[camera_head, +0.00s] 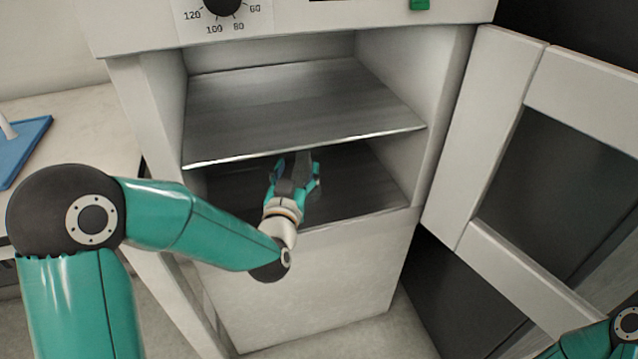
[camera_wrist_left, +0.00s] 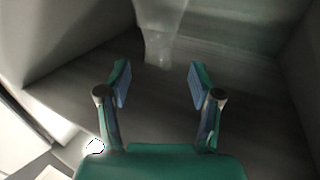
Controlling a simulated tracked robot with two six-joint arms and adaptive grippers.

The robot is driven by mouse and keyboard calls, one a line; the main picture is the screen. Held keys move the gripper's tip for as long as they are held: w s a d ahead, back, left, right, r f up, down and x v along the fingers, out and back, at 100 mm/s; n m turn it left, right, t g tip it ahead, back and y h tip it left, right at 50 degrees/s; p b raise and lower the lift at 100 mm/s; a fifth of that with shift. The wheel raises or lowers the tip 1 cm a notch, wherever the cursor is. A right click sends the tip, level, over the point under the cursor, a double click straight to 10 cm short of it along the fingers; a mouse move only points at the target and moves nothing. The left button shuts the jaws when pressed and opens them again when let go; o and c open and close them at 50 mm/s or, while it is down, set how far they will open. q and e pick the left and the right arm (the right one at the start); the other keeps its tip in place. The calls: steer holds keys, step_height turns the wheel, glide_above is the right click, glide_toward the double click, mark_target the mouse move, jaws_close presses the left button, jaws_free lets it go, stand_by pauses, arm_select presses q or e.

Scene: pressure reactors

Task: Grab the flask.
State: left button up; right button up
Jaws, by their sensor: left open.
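The flask (camera_wrist_left: 160,32) is a clear, translucent vessel at the top middle of the left wrist view. Its narrow lower part is nearest to me, and its upper part is cut off by the frame. My left gripper (camera_wrist_left: 160,82) is open and empty, with the flask ahead of the gap between its fingers and apart from them. In the head view the left gripper (camera_head: 296,178) reaches into the lower compartment of the cabinet, under the middle shelf. I cannot make out the flask clearly there. My right gripper is out of view; only part of its arm shows at the lower right.
The white cabinet (camera_head: 320,285) has a metal middle shelf (camera_head: 300,105) just above my left gripper, and side walls close around. Its framed door (camera_head: 478,140) stands open on the right. A bench with a blue tray (camera_head: 22,150) is at the left. The upper shelf is empty.

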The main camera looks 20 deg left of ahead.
mark_target(302, 159)
arm_select(q)
steer(key=shift+w+a, duration=0.15)
steer(key=shift+w, duration=1.2)
steer(key=shift+w+a, duration=0.1)
steer(key=shift+w, duration=1.2)
jaws_close()
